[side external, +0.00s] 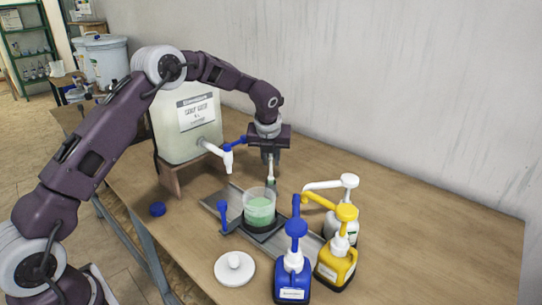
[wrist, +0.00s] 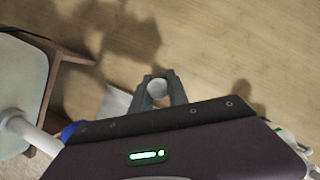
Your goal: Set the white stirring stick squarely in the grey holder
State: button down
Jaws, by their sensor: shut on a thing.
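The white stirring stick (side external: 271,168) hangs roughly upright below my gripper (side external: 270,155) in the side view, behind the clear cup of green liquid (side external: 259,208). Its lower end looks grey-green; I cannot tell whether that is coated stick or a grey piece around it. In the wrist view, my gripper (wrist: 158,90) is shut on the stick, whose round white end (wrist: 157,88) shows between the two grey fingers. I cannot make out a grey holder for certain. A flat grey plate (side external: 212,203) lies under the cup.
A large drum with a white tap (side external: 228,158) stands on a wooden stand at left. Blue (side external: 292,275), yellow (side external: 337,262) and white (side external: 343,228) pump bottles crowd the right. A white lid (side external: 234,268) and blue cap (side external: 157,209) lie in front. The table's right side is clear.

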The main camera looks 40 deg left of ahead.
jog(key=shift+f, duration=1.05)
jog(key=c, duration=1.2)
grip_release()
jog(key=shift+o, duration=0.4)
jog(key=o, duration=0.3)
jog(key=shift+r, duration=3.8)
